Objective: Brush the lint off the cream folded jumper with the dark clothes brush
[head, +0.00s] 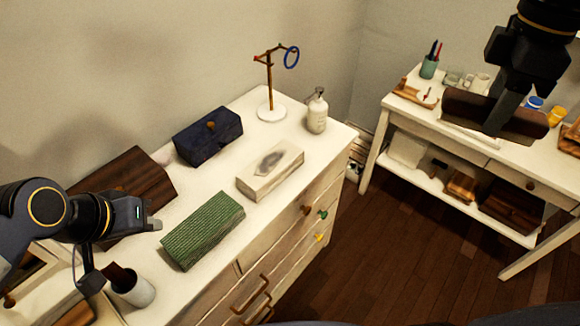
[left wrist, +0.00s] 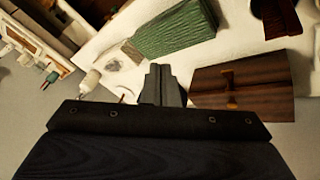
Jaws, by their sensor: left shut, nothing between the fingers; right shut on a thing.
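The cream folded jumper (head: 255,185) lies on the white dresser top in the head view, with a grey lint patch (head: 271,161) on its upper face. My right gripper (head: 498,118) is at the upper right, far from the jumper, shut on a long dark brown piece that looks like the clothes brush (head: 465,105). It appears held in the air in front of the white side table. My left gripper (head: 152,216) is shut and empty over the dresser's left part, left of the green folded cloth (head: 203,230). It also shows shut in the left wrist view (left wrist: 163,84).
A navy box (head: 208,136), a stand with a blue ring (head: 271,112) and a pump bottle (head: 317,113) stand behind the jumper. A dark wooden box (head: 135,182) and a white cup (head: 133,288) are near my left gripper. Floor separates dresser and side table (head: 450,128).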

